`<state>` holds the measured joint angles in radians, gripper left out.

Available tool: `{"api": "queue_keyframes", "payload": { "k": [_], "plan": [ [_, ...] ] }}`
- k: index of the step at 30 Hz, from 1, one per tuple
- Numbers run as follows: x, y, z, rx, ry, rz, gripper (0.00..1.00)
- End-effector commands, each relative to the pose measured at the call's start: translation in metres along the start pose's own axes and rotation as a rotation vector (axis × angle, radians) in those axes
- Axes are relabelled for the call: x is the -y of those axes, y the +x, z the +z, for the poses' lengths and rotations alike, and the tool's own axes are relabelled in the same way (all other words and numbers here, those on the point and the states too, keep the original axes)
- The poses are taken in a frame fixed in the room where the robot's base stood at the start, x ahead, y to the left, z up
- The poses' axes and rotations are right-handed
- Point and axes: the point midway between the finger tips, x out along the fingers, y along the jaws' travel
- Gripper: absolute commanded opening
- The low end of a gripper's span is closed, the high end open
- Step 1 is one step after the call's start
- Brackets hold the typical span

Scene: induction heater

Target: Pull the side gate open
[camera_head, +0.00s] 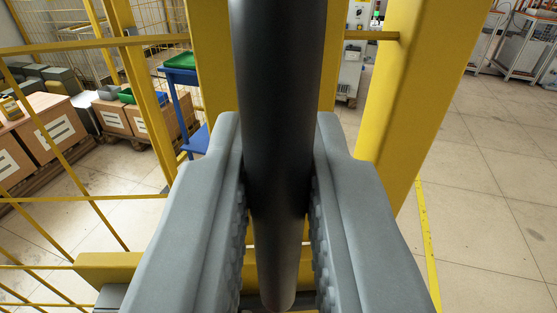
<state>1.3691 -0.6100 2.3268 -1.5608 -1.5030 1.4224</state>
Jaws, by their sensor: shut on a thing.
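A thick black bar handle (281,90) runs down the middle of the view, from the top edge to a rounded lower end. My gripper (279,195) has one grey finger on each side of it and is shut on the handle, with the ribbed inner pads against it. Yellow posts (392,90) of the gate and its frame stand right behind the handle. Yellow wire mesh (75,150) spreads to the left. The handle hides part of the posts, so I cannot tell whether there is a gap between gate and frame.
Cardboard boxes (40,130) lie beyond the mesh at left. A blue stand with a green tray (182,60) is behind it. The tiled floor (490,180) at right is open, with a yellow line (425,230). Grey equipment (525,45) stands at far right.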

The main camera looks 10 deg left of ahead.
Motion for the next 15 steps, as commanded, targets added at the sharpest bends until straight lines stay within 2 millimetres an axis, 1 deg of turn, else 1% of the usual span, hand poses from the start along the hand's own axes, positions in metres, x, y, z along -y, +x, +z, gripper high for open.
{"api": "queue_keyframes", "payload": {
  "k": [10, 11, 12, 13, 15],
  "plan": [
    [0.0009, -0.0009, -0.0005, 0.000, -0.001, -0.003, 0.00],
    [0.0009, -0.0009, -0.0005, 0.000, -0.001, -0.003, 0.18],
    [0.0008, -0.0009, -0.0004, 0.000, -0.001, -0.003, 0.26],
    [0.0008, -0.0009, -0.0004, 0.000, -0.001, -0.003, 0.32],
    [0.0007, -0.0009, -0.0003, 0.000, -0.001, -0.003, 0.33]
  ]
}}
